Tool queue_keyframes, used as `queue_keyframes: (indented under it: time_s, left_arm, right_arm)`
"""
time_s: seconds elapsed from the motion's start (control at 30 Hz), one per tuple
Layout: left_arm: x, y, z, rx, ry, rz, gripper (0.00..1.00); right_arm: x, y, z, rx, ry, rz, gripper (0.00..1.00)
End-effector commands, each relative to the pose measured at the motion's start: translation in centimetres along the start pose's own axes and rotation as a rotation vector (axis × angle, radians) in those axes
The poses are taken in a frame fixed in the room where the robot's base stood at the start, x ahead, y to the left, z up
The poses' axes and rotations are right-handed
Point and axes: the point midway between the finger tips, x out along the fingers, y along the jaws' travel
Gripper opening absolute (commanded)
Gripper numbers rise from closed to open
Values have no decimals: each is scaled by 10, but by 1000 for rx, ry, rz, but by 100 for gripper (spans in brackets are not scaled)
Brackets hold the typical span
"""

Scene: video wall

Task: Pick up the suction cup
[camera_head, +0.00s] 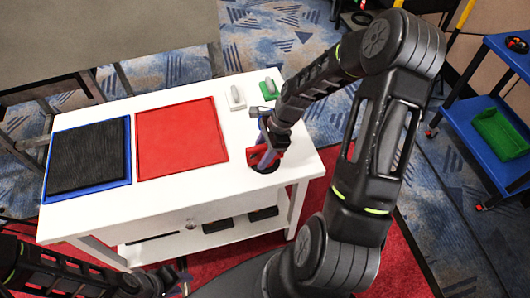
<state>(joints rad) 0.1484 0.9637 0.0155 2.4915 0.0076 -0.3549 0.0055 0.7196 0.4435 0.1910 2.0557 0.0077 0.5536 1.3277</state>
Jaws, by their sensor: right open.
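The white table (215,195) stands in front of me. My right arm reaches over its right end, and my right gripper (263,157) points down there with its jaws apart. A dark round item (265,168), seemingly the suction cup, sits on the table right under the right gripper. Red and purple-blue parts show around the fingers; I cannot tell which belong to the gripper. The gripper partly hides the item, and I cannot tell whether they touch. My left gripper (170,284) is low at the bottom left, below the table's front edge, too dark and small to read.
A red tray (181,139) and a blue-framed black panel (88,158) lie on the table's middle and left. A white handled block (236,97) and a green one (269,88) are at its back right. A blue cart (497,105) with a green bin (500,133) stands far right.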

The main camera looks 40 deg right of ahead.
Motion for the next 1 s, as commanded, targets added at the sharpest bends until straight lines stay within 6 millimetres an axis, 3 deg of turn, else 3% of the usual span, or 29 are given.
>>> queue_keyframes:
  time_s: [0.87,1.0]
  left_arm:
    - [2,-1,0,0,0,0,36]
    - [2,-1,0,0,0,0,36]
  right_arm:
    - [3,0,-1,-1,0,0,45]
    - [2,0,-1,-1,0,0,35]
